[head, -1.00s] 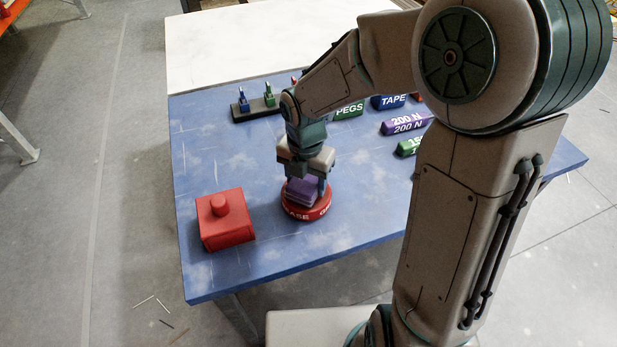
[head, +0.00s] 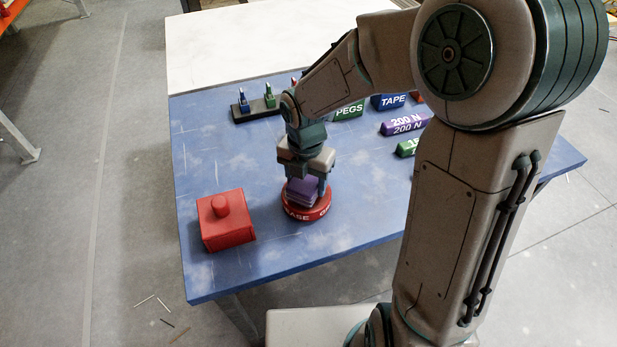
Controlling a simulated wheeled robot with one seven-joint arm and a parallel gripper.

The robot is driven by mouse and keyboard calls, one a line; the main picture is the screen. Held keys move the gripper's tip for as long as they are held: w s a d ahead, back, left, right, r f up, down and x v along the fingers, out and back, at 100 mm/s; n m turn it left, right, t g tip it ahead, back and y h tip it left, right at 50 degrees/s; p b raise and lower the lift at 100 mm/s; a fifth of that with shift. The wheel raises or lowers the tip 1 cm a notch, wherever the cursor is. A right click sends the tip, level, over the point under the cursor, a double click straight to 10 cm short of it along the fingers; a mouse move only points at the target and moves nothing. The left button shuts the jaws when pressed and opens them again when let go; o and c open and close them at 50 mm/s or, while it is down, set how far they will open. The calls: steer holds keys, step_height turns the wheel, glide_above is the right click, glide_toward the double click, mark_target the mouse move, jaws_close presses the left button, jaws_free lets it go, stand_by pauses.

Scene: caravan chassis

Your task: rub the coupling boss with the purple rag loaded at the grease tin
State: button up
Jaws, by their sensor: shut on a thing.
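My gripper (head: 305,184) points down and is shut on the purple rag (head: 302,191), a folded block between its fingers. The rag is at the top of the round red grease tin (head: 308,212), whose side lettering shows in part. Whether the rag presses on the tin's top or hovers just over it, I cannot tell. A red block with a round knob on top, seemingly the coupling boss (head: 220,206), stands to the left of the tin, near the table's left front corner.
The blue table (head: 215,150) is clear between the red block and the back. A dark rack (head: 255,110) with small blue and green pieces stands behind. Labelled blocks sit to the right: PEGS (head: 349,110), TAPE (head: 389,102), a purple 200 N block (head: 405,124) and a green one (head: 409,147), partly behind my arm.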

mark_target(307, 179)
steer(key=shift+r+p, duration=3.15)
steer(key=shift+r, duration=0.25)
steer(key=shift+f, duration=0.1)
